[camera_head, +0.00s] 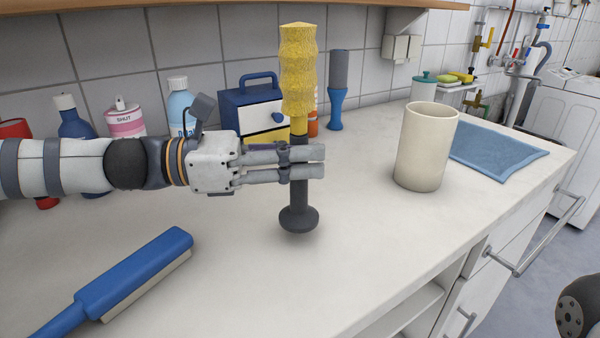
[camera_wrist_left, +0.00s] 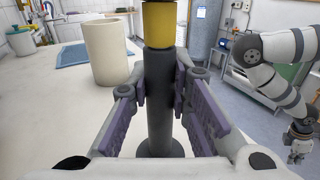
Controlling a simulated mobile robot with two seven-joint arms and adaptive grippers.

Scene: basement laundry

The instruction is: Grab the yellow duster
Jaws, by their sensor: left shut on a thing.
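The yellow duster (camera_head: 298,72) has a fluffy yellow head on top and a dark grey handle with a round knob at the bottom. It is upright over the worktop. My left gripper (camera_head: 310,163) comes in from the left and is shut around the dark handle, below the yellow head. In the left wrist view the dark handle (camera_wrist_left: 160,105) stands between the two finger pads, with a yellow band above. I cannot tell whether the knob touches the worktop. Part of my right arm (camera_head: 580,308) shows at the lower right, its gripper out of the picture; the right gripper (camera_wrist_left: 298,145) shows small in the left wrist view.
A cream cup (camera_head: 426,148) stands right of the duster, with a blue cloth (camera_head: 498,150) beyond. A blue brush (camera_head: 135,275) lies front left. Several bottles and a blue-and-white box (camera_head: 262,108) line the wall. The worktop (camera_head: 350,240) is clear in front of the cup.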

